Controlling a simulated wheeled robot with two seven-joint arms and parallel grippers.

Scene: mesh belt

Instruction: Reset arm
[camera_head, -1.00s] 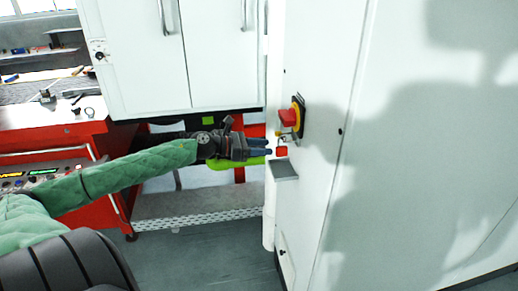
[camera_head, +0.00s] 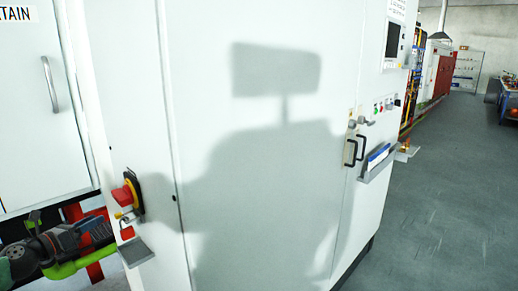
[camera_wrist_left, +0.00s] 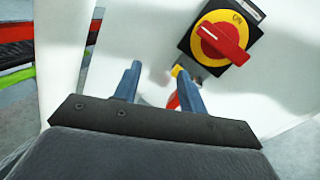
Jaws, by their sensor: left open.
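My left gripper (camera_head: 104,232) is at the lower left of the head view, beside the edge of the white cabinet (camera_head: 250,150). In the left wrist view its two blue fingers (camera_wrist_left: 157,70) are apart. A red rotary switch (camera_head: 122,196) on a yellow and black plate is on the cabinet, just above and right of the fingers. It also shows in the left wrist view (camera_wrist_left: 222,40), marked ON. A red padlock (camera_head: 127,233) hangs below the switch. In the wrist view a red and yellow part shows between and behind the fingers, partly hidden. My right gripper is out of view.
A small grey ledge (camera_head: 136,252) juts out below the padlock. Black handles (camera_head: 354,150) and a tray (camera_head: 377,163) stick out farther right on the cabinet. Open grey floor (camera_head: 450,190) lies at the right.

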